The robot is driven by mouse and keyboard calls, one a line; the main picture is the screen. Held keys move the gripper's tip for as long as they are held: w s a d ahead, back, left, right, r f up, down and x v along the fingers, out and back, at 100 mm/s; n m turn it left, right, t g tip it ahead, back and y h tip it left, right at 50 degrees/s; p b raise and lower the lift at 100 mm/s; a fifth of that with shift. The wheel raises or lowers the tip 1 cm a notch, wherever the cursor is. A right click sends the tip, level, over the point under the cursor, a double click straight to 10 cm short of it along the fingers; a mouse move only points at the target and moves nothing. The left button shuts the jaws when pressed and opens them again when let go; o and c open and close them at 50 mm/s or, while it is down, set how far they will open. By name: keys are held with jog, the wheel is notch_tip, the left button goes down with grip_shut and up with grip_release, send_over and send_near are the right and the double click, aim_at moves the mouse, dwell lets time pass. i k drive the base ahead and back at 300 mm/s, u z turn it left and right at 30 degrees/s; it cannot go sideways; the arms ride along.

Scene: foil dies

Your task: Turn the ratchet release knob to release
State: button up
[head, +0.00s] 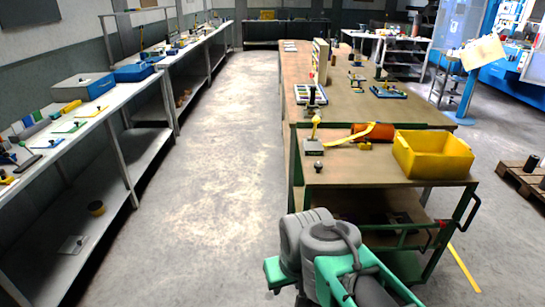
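My arm, with grey joints and teal links, fills the bottom middle of the head view, in front of a green-framed cart (345,172). I cannot make out my gripper's fingers. On the cart lies an orange cylinder (381,132) with a yellow strap (345,138) running across it and off to the left. Left of it stands a grey block (314,147) with an upright yellow-topped lever (316,120). A small dark knob-like piece (318,166) stands near the cart's front left. I cannot tell which small part is the ratchet release knob.
A yellow bin (433,155) stands on the cart's right side. A long wooden table (345,103) with fixtures lies behind it. A white bench (75,135) with tools and blue boxes runs along the left. The concrete floor (210,180) between is clear. A pallet (520,176) lies at right.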

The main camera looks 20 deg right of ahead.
aim_at(318, 165)
jog(key=u, duration=0.25)
jog(key=i, duration=1.1)
jog(key=z, duration=0.25)
